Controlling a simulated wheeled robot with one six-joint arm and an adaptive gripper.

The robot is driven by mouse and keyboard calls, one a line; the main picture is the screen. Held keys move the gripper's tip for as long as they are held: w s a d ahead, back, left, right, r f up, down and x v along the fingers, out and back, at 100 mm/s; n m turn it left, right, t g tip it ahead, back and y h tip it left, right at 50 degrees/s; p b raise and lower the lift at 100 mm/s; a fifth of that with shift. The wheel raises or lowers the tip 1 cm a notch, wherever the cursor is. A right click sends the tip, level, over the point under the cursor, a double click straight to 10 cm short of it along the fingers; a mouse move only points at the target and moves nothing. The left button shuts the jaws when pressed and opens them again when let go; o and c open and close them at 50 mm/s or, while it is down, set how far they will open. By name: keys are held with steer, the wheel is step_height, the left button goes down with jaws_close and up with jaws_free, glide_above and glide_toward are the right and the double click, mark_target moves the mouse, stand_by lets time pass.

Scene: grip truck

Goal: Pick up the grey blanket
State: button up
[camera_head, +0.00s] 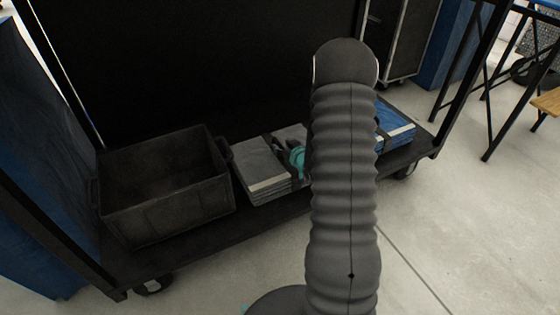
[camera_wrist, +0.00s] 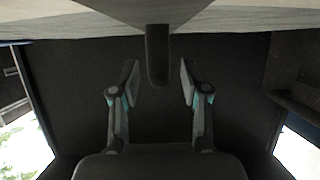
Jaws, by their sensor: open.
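The grey blanket (camera_head: 258,165) lies folded in a flat stack on the cart's deck, with a dark strap across it. In the wrist view, pale grey fabric (camera_wrist: 230,19) fills the top edge, and a dark strap-like piece (camera_wrist: 158,62) hangs in front of it. My gripper (camera_head: 297,158) is at the blanket, by the strap; my arm hides part of both. In the wrist view my gripper (camera_wrist: 158,84) has its fingers apart, one on each side of the dark piece. I cannot tell whether they touch it.
An open black crate (camera_head: 165,185) stands left of the blanket on the black wheeled cart (camera_head: 215,232). A blue folded stack (camera_head: 396,125) lies to the right, partly behind my arm. The cart's dark back panel rises behind. Pale floor (camera_head: 455,215) is clear at the right front.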

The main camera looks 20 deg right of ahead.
steer(key=shift+w, duration=0.15)
jaws_close()
steer(key=shift+r, duration=0.1)
